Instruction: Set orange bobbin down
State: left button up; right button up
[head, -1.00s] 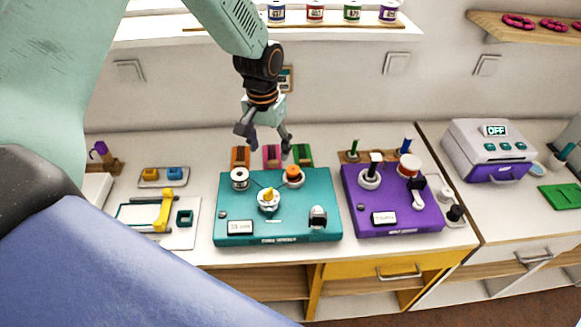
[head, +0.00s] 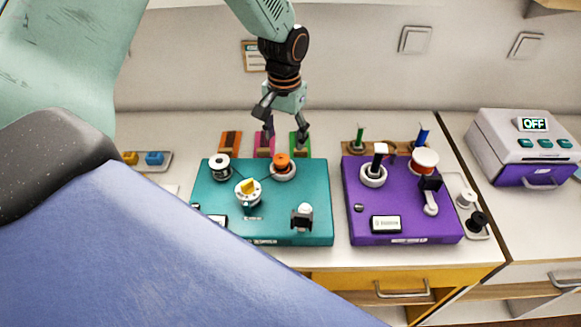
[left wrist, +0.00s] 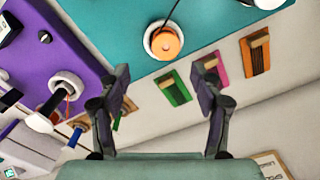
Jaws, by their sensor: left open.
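The orange bobbin (head: 283,160) sits in a white round holder at the back right of the teal board (head: 310,205). It also shows in the left wrist view (left wrist: 165,42), at the top centre, with a dark thread running from it. My left gripper (head: 283,128) is open and empty, above and behind the bobbin in the head view. In the left wrist view its two fingers (left wrist: 165,100) stand wide apart, with the bobbin beyond their tips and nothing between them. My right gripper is not in view.
Orange, pink and green blocks (head: 300,145) stand behind the teal board. A white spool (head: 220,167) and a yellow-topped knob (head: 248,190) are on that board. A purple board (head: 400,215) with posts stands to the right. A grey box (head: 525,140) reading OFF is farther right.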

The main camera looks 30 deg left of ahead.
aim_at(283, 158)
pick_arm(q)
jog(key=f, duration=0.1)
jog(key=a+f, duration=0.2)
jog(key=f, duration=0.1)
jog(key=shift+s+a+f, duration=0.1)
jog(key=shift+s+a, duration=0.1)
jog(key=shift+s, duration=0.05)
jog(key=d+f, duration=0.2)
jog(key=f, duration=0.1)
jog(key=shift+d, duration=0.1)
jog(key=shift+f, duration=0.2)
jog(key=shift+a+f, duration=0.4)
jog(key=shift+a, duration=0.4)
jog(key=shift+w+d+r, duration=0.1)
jog(key=shift+d+r, duration=0.1)
jog(key=shift+d, duration=0.4)
jog(key=c, duration=0.4)
jog(key=shift+d, duration=0.1)
jog(key=shift+c, duration=0.8)
jog(key=shift+a+f, duration=0.1)
jog(key=shift+a, duration=0.4)
jog(key=c, duration=0.4)
jog(key=shift+d, duration=0.3)
jog(key=shift+c, duration=0.4)
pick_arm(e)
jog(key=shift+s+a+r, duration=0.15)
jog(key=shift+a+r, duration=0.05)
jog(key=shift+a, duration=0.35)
